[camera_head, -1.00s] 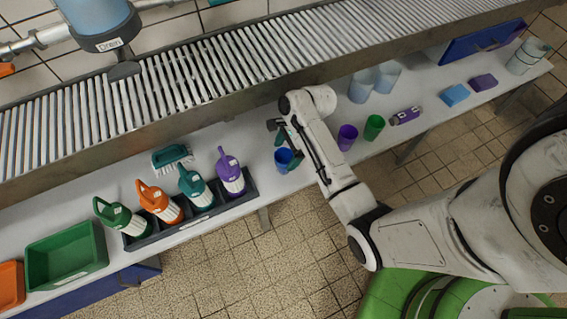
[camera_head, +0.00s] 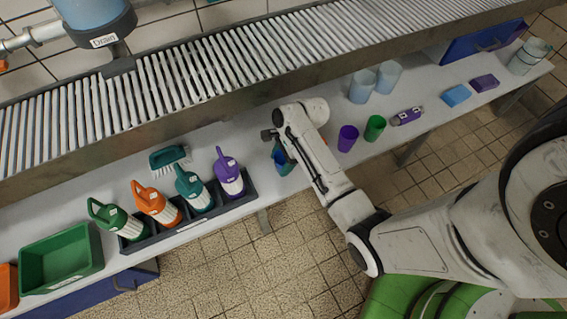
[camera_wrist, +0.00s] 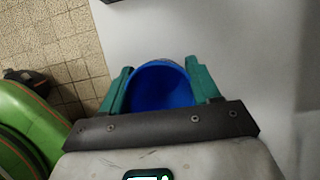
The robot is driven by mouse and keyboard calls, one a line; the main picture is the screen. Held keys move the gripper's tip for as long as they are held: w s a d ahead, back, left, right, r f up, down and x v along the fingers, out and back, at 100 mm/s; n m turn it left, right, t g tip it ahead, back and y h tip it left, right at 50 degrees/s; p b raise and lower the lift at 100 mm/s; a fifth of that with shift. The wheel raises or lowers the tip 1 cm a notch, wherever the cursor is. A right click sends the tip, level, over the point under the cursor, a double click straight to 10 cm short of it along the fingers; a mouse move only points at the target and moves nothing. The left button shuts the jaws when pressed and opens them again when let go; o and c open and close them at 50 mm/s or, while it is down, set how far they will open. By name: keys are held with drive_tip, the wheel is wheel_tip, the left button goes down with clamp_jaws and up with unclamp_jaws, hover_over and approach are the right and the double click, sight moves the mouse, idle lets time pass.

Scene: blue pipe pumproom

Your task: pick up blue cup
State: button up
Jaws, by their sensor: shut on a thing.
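The blue cup (camera_wrist: 160,86) is seen from above in the wrist view, with its open mouth between the two green fingers of my gripper (camera_wrist: 160,80). The fingers are shut on the cup, one on each side. In the head view the blue cup (camera_head: 280,160) shows only in part at the table's front edge, below my wrist. I cannot tell whether the cup's base touches the table.
A purple cup (camera_head: 347,138) and a green cup (camera_head: 374,128) stand right of my arm. The metal grate (camera_head: 210,75) runs behind the table.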

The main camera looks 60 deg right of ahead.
drive_tip(key=shift+c, duration=0.6)
